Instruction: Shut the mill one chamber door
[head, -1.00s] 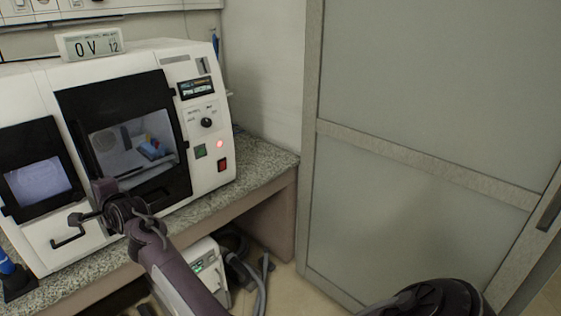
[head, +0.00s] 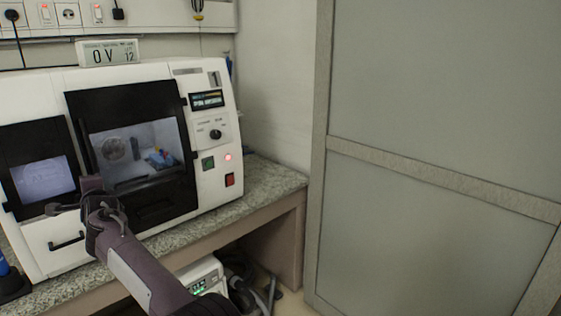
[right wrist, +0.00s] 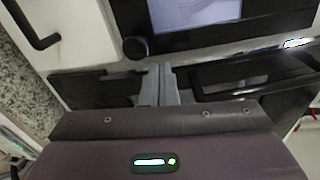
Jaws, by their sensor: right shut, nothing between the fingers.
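Mill one is the white machine (head: 218,180) with a "1" plate, on the left in the head view. Its chamber door (head: 150,205) is black with a window; blue and red items show behind the glass. The door looks about flush with the front, but I cannot tell whether a small gap remains. My right gripper (head: 75,200) is shut and empty in front of the door's lower left corner. In the right wrist view its closed fingertips (right wrist: 158,82) point at the dark lower strip of the machine's front; contact is unclear. My left gripper is out of view.
A smaller screen (head: 43,178) sits left of the door, with a drawer handle (head: 67,242) below it. A speckled countertop (head: 255,185) carries the machine. A display sign (head: 107,52) stands on top. A grey panelled door (head: 430,110) fills the right.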

